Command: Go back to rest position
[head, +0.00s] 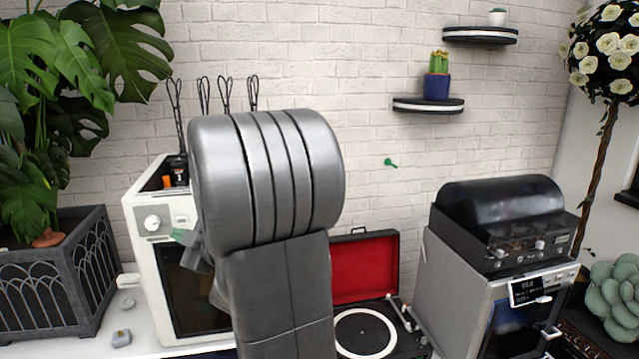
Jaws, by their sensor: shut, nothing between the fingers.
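My own grey arm fills the middle of the head view, with a thick ribbed joint at the top. My gripper (182,236) shows only in part, as a small grey piece with a teal tip at the left of the arm, in front of the white machine. It is shut, with nothing seen held in it. The rest of it is hidden behind the arm.
A white oven-like machine (151,222) stands close behind the arm at left. An open red-lined record player (364,268) is right of the arm. A grey machine (458,285) carries a black-lidded device (500,208). A planter (60,285) stands at far left.

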